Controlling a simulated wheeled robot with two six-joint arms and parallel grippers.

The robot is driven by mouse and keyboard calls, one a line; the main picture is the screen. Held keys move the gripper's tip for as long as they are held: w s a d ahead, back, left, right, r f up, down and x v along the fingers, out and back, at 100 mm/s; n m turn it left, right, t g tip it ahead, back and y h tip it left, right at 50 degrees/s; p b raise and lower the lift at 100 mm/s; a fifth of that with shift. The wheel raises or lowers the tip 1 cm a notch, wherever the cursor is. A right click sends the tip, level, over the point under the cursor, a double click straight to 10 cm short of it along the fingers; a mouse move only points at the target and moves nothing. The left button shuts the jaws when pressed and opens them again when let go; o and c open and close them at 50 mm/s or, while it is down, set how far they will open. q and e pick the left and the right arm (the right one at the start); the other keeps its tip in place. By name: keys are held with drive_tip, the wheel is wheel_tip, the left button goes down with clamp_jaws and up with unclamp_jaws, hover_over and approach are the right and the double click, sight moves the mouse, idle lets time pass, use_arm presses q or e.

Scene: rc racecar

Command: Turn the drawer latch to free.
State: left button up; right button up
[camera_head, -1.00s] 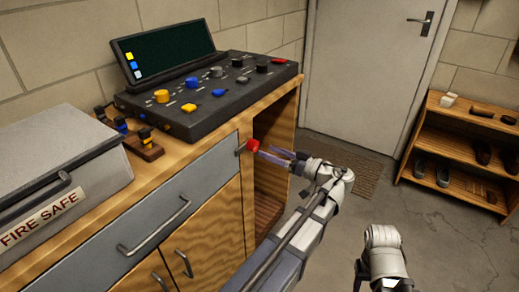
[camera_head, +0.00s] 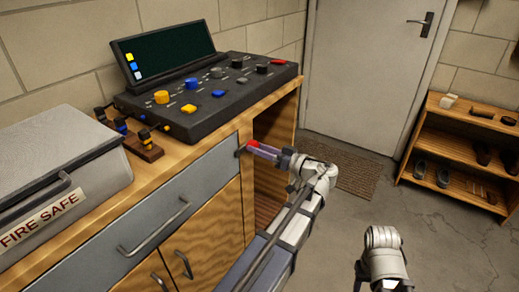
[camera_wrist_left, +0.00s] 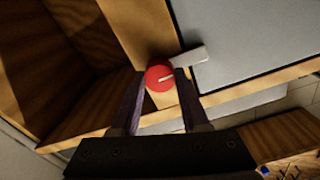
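The drawer latch has a round red knob (camera_head: 254,145) at the upper right corner of the grey drawer (camera_head: 150,212). In the left wrist view the red knob (camera_wrist_left: 159,77) bears a pale line, and a light grey latch bar (camera_wrist_left: 186,57) reaches from behind it over the drawer front's edge. My left gripper (camera_head: 266,151) is at the knob. In its wrist view its fingers (camera_wrist_left: 160,78) are open, one on each side of the knob; a narrow gap seems to show, so contact is unclear. Of my right arm only a link shows at the bottom; its fingers are not visible.
An open wooden compartment (camera_head: 268,200) lies right of the drawer, beside my left arm. A black control panel (camera_head: 215,92) and a grey fire safe box (camera_head: 60,150) stand on top. A shoe shelf (camera_head: 455,160) is at the right.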

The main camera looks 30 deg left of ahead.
use_arm(q)
clamp_jaws()
drive_tip(key=shift+m, duration=9.2)
drive_tip(key=o, duration=0.5)
unclamp_jaws()
